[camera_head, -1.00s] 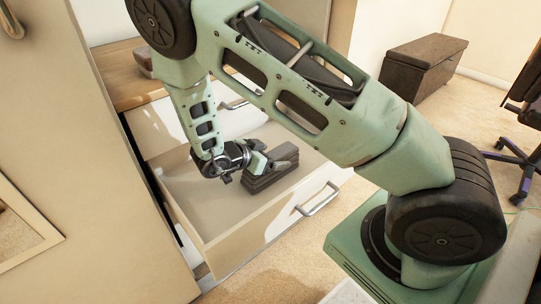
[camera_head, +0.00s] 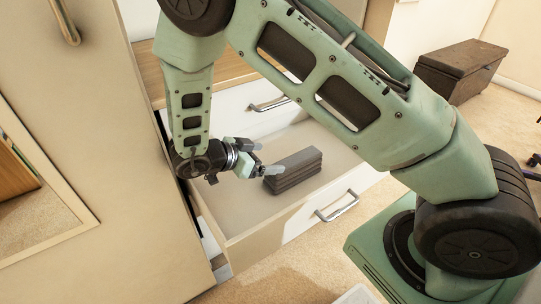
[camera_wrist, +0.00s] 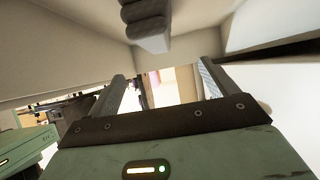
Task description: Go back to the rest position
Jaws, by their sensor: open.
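My gripper (camera_head: 262,158) is open and empty, over the left part of an open drawer (camera_head: 250,240). Its fingers point right, toward a dark grey stack of folded cloth or similar flat layers (camera_head: 294,170) lying in the drawer. The fingertips are close to the stack's left end in the head view; I cannot tell if they touch it. In the wrist view, my gripper's two fingers (camera_wrist: 162,85) stand wide apart with nothing between them. The grey stack (camera_wrist: 146,22) shows beyond them at the top.
The drawer front has a metal handle (camera_head: 337,207). A closed drawer with a handle (camera_head: 268,104) is behind. A tall beige panel (camera_head: 110,150) stands close on the left of my arm. A dark chest (camera_head: 462,66) sits at the back right. Carpet (camera_head: 285,270) is clear in front.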

